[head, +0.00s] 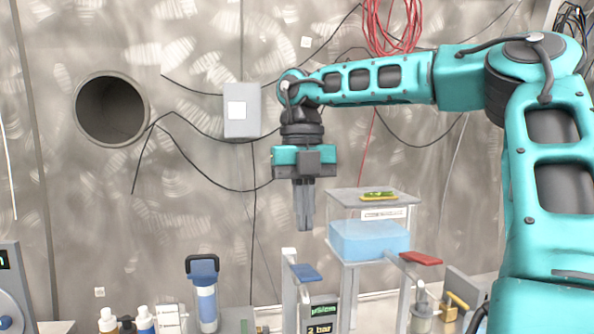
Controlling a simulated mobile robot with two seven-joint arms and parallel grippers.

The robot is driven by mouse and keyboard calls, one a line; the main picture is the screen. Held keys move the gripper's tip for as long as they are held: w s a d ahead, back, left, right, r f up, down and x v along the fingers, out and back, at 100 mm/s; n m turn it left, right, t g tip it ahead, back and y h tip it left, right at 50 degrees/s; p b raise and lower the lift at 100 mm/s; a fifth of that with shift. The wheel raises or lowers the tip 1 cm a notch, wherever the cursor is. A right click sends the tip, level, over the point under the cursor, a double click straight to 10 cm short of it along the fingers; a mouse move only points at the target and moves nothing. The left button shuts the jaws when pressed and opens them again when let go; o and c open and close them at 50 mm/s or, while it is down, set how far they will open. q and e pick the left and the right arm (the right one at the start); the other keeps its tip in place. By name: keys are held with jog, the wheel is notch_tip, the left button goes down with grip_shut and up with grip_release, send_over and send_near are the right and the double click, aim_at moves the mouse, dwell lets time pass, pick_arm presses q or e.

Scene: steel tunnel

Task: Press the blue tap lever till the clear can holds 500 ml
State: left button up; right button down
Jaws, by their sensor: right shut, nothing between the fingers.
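The blue tap lever (304,272) sits on top of a pale post in the lower middle of the head view. My right gripper (306,227) points straight down above the lever, with a clear gap between them. Its fingers are together and hold nothing. A clear tank (370,212) with light blue liquid stands on legs just right of the lever. I cannot make out a separate clear can under the blue tap; that area is cut off by the bottom edge. My left gripper is not in view.
A red lever (420,258) sits right of the tank, above a small vessel and a brass padlock (457,302). A display (320,311) stands below the blue lever. Cables hang on the wall.

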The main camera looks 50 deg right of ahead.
notch_tip(320, 180, up, 7)
jog(key=d, duration=0.1)
jog(key=shift+w, duration=0.3)
jog(key=shift+f, duration=0.1)
dwell(0.7)
